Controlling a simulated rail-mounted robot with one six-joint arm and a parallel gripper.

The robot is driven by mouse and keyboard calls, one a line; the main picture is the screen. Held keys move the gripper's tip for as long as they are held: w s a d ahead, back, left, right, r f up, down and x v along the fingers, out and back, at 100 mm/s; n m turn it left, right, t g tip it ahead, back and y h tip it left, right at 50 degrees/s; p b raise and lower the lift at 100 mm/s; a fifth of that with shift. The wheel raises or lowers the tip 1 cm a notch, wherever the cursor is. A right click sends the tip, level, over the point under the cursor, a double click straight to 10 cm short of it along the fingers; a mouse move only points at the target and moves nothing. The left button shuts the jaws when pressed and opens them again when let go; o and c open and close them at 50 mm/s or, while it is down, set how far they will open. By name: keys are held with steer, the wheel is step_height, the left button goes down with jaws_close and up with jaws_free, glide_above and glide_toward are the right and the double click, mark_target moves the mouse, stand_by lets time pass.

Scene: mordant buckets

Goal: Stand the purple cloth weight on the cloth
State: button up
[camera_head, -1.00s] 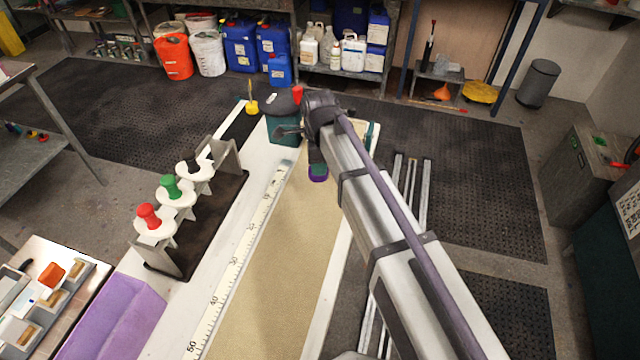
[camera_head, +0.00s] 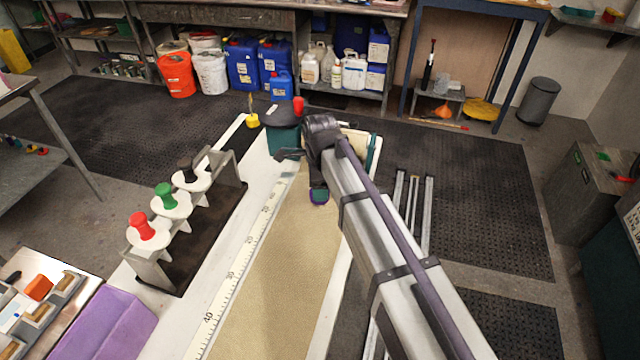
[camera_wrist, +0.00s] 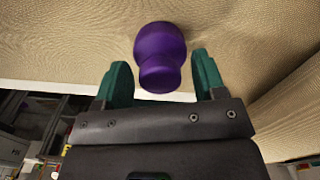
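The purple cloth weight (camera_wrist: 160,50) is in the wrist view, just past and between my fingertips, with its rounded knob toward me. In the head view only a small purple part of it (camera_head: 319,201) shows under my gripper (camera_head: 318,191). My gripper (camera_wrist: 162,80) is open: its two green fingers stand apart, with a gap on each side of the weight. The tan cloth (camera_head: 280,260) lies along the table and shows behind the weight in the wrist view. The weight appears to be on the cloth, but its base is hidden.
A stand (camera_head: 167,274) left of the cloth holds red (camera_head: 141,224), green (camera_head: 166,194) and black (camera_head: 187,170) weights. A ruler strip (camera_head: 236,262) runs along the cloth's left edge. A purple block (camera_head: 105,325) is at front left. The near cloth is clear.

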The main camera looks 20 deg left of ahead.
step_height(320, 180, up, 12)
steer(key=p, duration=1.2)
steer(key=shift+r, duration=0.15)
steer(key=s+d+f+n+b, duration=0.1)
steer(key=s+d+n, duration=0.3)
steer(key=d, duration=0.7)
steer(key=s+d+f+n, duration=0.1)
steer(key=s+d+n, duration=0.3)
steer(key=d, duration=0.8)
steer(key=s+d+f+n+b, duration=0.1)
steer(key=s+d+n, duration=0.3)
steer(key=d, duration=0.8)
steer(key=shift+d+n+b, duration=0.2)
steer(key=shift+n+b, duration=0.15)
steer(key=shift+n, duration=0.85)
